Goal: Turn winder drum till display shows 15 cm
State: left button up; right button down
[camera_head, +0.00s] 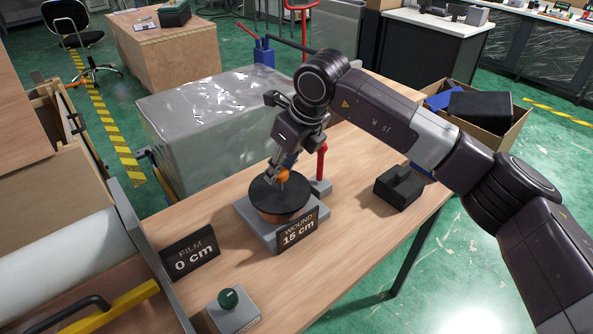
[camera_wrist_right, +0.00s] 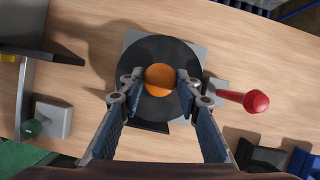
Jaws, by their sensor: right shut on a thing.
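The winder drum (camera_head: 280,199) has a black round top and an orange knob (camera_wrist_right: 159,79). It stands on a grey base (camera_head: 254,226) on the wooden table. The display (camera_head: 298,231) at its front reads "WOUND 15 cm". A second display (camera_head: 190,254) to the left reads "FILM 0 cm". My right gripper (camera_head: 278,176) reaches down onto the drum from above. In the right wrist view the right gripper (camera_wrist_right: 160,80) is shut on the orange knob, one finger on each side. My left gripper is not in view.
A red-topped lever (camera_head: 322,160) stands just behind the drum, right of it. A black block (camera_head: 399,187) lies to the right. A green button on a grey box (camera_head: 233,308) is at the front. A white film roll (camera_head: 62,264) is at the left. A wrapped grey block (camera_head: 215,120) stands behind.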

jog(key=shift+r, duration=0.15)
jog(key=c, duration=1.4)
grip_release()
jog(key=shift+c, duration=0.2)
jog(key=v, duration=1.2)
